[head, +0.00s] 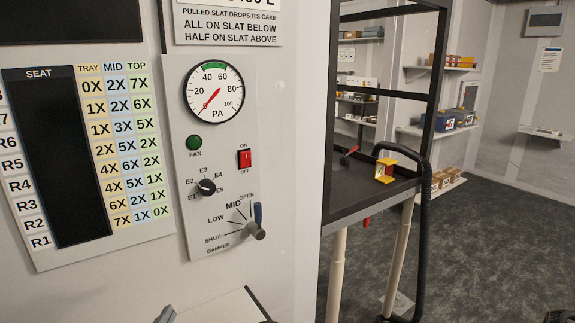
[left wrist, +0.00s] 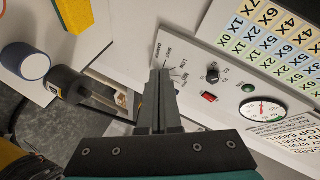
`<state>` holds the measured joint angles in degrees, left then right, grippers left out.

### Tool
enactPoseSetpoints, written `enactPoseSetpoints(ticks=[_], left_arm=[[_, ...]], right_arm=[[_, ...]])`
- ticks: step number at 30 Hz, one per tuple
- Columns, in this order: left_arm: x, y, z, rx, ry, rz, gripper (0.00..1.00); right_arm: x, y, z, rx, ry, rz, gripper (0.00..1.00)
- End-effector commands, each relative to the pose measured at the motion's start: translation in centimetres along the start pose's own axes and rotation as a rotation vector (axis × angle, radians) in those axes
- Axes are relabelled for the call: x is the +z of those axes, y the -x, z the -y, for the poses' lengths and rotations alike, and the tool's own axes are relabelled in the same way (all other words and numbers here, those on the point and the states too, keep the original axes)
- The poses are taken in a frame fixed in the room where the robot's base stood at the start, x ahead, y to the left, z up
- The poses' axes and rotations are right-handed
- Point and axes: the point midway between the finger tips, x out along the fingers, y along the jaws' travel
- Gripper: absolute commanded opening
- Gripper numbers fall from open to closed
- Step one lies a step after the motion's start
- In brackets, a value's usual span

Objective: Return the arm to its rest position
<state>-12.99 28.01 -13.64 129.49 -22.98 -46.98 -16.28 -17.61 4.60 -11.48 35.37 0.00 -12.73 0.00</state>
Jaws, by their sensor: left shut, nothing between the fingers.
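My left gripper (left wrist: 160,75) is shut and empty in the left wrist view, its two dark fingers together in front of the damper end of the control panel (left wrist: 205,62). I cannot tell any contact with the panel. My right gripper is not in view.
A number chart (head: 120,145) hangs left of the panel. A black-framed cart (head: 350,190) with a yellow item (head: 385,170) stands to the right. Shelves (head: 440,130) line the far wall. The left wrist view shows a blue-rimmed cylinder (left wrist: 25,62) at left. Carpet (head: 490,220) is open at right.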

Motion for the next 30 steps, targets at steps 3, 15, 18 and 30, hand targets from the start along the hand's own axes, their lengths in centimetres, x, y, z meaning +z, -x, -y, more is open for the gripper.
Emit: enactPoseSetpoints(ticks=[3, 15, 18, 30], left_arm=[[3.1, 3.2, -5.6, 0.183, 0.265, 0.201, 0.0], [6.1, 16.2, -17.8, 0.632, 0.769, 0.719, 0.0], [6.6, 17.1, -20.1, 0.681, 0.805, 0.779, 0.0], [12.3, 12.6, -31.7, 0.709, 0.779, 0.813, 0.0]], right_arm=[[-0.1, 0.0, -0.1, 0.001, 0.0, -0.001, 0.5], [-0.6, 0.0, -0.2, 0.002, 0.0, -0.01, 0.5], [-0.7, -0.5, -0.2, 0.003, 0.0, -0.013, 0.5], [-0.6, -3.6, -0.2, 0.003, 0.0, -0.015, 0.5]])
